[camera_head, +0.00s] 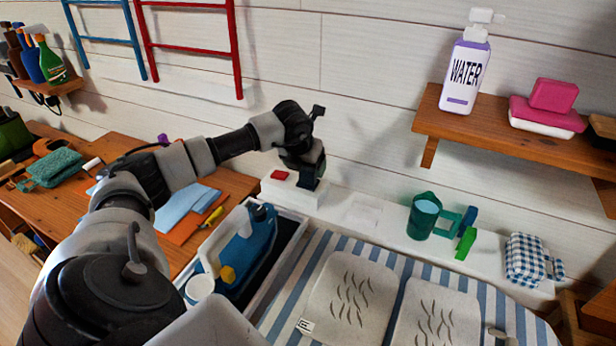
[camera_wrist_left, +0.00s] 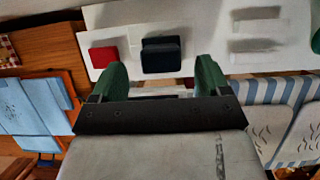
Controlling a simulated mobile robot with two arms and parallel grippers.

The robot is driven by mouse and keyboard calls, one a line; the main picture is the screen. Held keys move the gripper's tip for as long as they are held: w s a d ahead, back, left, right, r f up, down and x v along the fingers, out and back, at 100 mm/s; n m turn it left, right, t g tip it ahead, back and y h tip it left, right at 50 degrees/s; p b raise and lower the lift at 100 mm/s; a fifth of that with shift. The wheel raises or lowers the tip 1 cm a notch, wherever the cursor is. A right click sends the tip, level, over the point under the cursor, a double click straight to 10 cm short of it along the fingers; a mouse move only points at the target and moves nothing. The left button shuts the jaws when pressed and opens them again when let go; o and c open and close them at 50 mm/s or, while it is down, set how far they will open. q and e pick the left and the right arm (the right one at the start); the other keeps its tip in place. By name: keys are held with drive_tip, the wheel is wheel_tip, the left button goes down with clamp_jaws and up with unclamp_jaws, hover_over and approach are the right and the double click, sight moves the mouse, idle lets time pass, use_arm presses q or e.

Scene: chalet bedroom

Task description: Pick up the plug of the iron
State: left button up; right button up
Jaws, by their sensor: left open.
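A dark navy block (camera_head: 310,178), which may be the plug, stands on a white box (camera_head: 293,198) by the wall. In the left wrist view the block (camera_wrist_left: 161,54) appears between my two green fingers, with gaps on both sides. My left gripper (camera_head: 306,163) is open and empty, pointing down just above the block. It also shows in the left wrist view (camera_wrist_left: 162,80). My right gripper is not in view.
A red block (camera_head: 279,175) sits beside the navy block. A striped ironing surface (camera_head: 490,310) lies to the right. A green cup (camera_head: 422,217) stands on the white ledge. A wooden shelf (camera_head: 433,122) juts out at right.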

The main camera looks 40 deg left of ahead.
sight(307, 169)
use_arm(q)
drive_tip(key=x, duration=0.3)
drive_tip(key=shift+w+f, duration=0.15)
drive_tip(key=shift+c, duration=0.2)
drive_tip(key=c, duration=1)
